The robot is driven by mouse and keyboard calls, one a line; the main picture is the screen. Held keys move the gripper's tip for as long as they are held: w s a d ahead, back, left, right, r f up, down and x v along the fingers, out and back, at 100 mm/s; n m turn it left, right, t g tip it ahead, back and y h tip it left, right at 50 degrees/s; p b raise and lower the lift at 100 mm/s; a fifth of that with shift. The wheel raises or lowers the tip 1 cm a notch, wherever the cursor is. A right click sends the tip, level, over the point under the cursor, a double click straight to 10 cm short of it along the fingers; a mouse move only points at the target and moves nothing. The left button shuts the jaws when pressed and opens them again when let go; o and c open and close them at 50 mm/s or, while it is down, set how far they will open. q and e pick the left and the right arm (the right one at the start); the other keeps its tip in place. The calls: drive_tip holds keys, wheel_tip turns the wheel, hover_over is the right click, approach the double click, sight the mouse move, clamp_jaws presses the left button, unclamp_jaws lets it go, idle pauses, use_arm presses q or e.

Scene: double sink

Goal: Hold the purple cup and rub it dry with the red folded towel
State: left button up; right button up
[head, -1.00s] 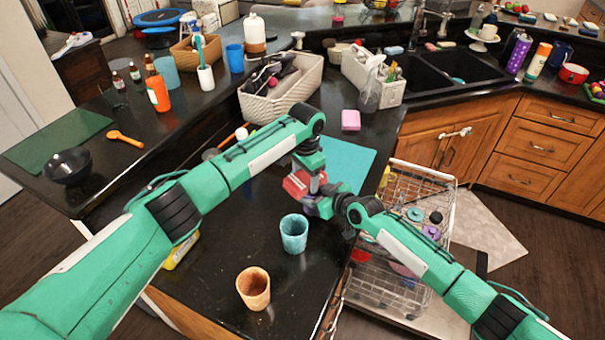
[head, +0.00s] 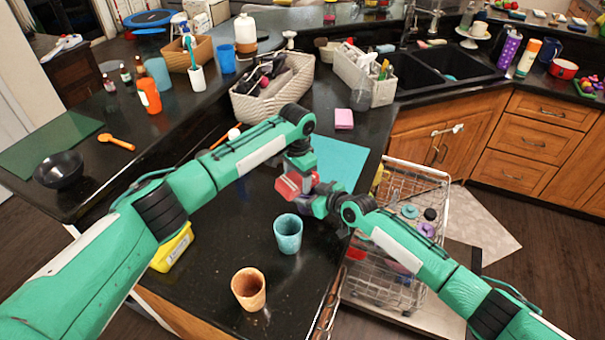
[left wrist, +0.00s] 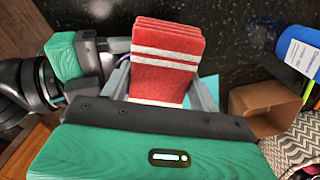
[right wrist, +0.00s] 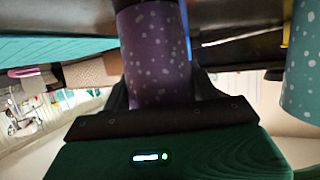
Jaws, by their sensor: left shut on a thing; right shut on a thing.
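The red folded towel (head: 289,187) has white stripes. My left gripper (left wrist: 165,98) is shut on it, and its folded layers stick out between the fingers in the left wrist view. The purple cup (right wrist: 157,52) has pale speckles and fills the middle of the right wrist view. My right gripper (right wrist: 163,98) is shut on it. In the head view both grippers meet above the dark counter, with towel and cup close together. The arms hide most of the cup there, and I cannot tell whether the towel touches it.
A teal cup (head: 288,234) and an orange-brown cup (head: 249,289) stand on the counter just in front of the grippers. A yellow container (head: 172,248) is beside my left arm. A teal mat (head: 340,160) lies behind. A wire cart (head: 412,185) stands right of the counter.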

use_arm(q)
drive_tip(key=shift+s, duration=0.1)
drive_tip(key=shift+w+d, duration=1.35)
drive_tip(key=shift+w, duration=0.2)
drive_tip(key=shift+s+a, duration=1.6)
drive_tip(key=shift+s, duration=0.1)
drive_tip(key=shift+w+d, duration=1.65)
drive_tip(key=shift+s+a, duration=1.55)
drive_tip(key=shift+w+d, duration=1.5)
drive_tip(key=shift+s+a+f, duration=0.1)
drive_tip(key=shift+a, duration=0.05)
drive_tip(key=shift+s+a, duration=1.35)
drive_tip(key=shift+s+r, duration=0.1)
drive_tip(key=shift+r, duration=4.1)
